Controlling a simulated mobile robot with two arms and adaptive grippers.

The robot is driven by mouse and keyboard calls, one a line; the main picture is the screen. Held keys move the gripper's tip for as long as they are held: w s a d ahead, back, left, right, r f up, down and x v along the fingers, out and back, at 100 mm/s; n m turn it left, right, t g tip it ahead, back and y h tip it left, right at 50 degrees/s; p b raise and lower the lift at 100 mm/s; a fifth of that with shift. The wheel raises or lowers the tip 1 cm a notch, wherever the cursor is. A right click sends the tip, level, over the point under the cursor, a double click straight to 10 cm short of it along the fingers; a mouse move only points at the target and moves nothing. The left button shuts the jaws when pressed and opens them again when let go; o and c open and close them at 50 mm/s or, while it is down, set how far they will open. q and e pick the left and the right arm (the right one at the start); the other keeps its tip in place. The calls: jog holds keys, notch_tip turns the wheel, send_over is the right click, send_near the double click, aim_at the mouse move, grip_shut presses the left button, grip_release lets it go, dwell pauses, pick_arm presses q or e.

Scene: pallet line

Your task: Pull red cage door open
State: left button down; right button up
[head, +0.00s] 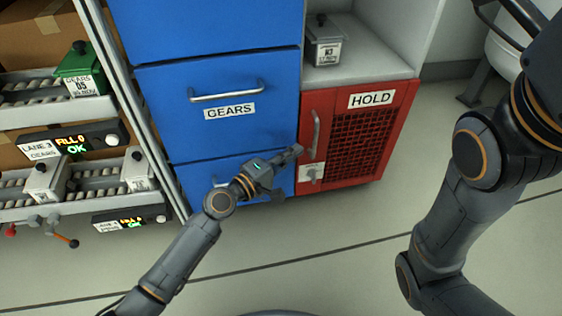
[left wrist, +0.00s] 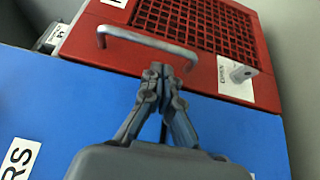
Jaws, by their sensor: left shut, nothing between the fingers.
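The red cage door (head: 353,140) has a mesh panel and a HOLD label, and it looks shut. Its grey vertical bar handle (head: 316,133) is on the door's left side. A white plate with a grey latch or knob (head: 311,173) sits below the handle. My left gripper (head: 296,151) is shut and empty just left of the handle, in front of the blue cabinet's edge. In the left wrist view the closed fingertips (left wrist: 160,70) lie beside the handle (left wrist: 148,43); I cannot tell whether they touch it. My right gripper is out of view.
Blue GEARS drawers (head: 235,104) with a bar handle stand left of the red door. A shelf above the door holds a small grey box (head: 324,46). Roller lanes with bins (head: 80,75) are at far left. The floor (head: 330,265) in front is clear. My right arm fills the right side.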

pick_arm(q)
jog(key=shift+b+x, duration=0.35)
jog(key=shift+x, duration=1.55)
jog(key=shift+s, duration=0.1)
